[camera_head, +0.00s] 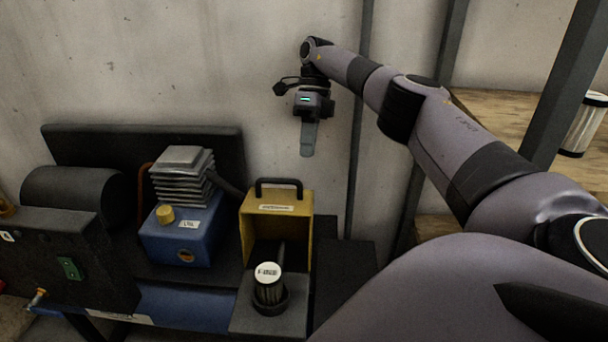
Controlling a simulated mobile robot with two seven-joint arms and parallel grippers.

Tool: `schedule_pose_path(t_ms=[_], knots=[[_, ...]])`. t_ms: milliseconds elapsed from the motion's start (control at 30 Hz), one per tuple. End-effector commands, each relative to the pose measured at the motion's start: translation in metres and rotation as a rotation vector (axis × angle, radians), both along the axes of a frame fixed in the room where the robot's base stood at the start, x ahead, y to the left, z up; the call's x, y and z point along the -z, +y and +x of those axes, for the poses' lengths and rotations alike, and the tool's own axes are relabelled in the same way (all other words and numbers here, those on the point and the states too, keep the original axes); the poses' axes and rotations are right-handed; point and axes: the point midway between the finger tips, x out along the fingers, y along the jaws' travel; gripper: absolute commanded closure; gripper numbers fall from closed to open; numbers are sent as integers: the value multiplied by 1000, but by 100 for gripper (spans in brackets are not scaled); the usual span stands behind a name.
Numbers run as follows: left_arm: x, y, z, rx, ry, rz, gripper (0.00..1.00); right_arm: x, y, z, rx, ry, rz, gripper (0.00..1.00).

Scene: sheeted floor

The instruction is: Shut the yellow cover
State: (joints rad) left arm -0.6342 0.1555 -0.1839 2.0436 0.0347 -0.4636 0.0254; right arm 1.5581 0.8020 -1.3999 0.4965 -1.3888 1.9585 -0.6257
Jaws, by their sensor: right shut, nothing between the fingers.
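The yellow cover (302,228) stands upright and open at the back of a dark base (250,320). It has a black handle (278,182) on its top edge and a white label below the handle. A dark cylinder with a white-labelled top (268,275) stands in front of the cover, in a round holder on the base. My right gripper (308,150) is shut and empty, pointing down. In the picture it is above and slightly right of the handle, apart from the cover. My left gripper is not in view.
A blue unit with a finned grey top (183,240) and a yellow cap stands left of the cover. A dark machine with a green switch (70,268) is at far left. Wooden shelves (500,110) with a metal can (583,125) and dark posts are at right.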

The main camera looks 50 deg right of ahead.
Motion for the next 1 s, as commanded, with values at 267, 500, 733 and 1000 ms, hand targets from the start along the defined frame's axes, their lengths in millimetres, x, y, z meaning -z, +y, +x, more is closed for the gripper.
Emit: schedule_pose_path(t_ms=[267,500,733,1000], knots=[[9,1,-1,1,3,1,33,27,11,-7,-1,0,1,100],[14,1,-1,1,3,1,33,54,23,-13,-1,1,2,100],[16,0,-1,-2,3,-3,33,69,30,-17,1,-1,2,100],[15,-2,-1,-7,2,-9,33,71,31,-17,1,-1,2,100]])
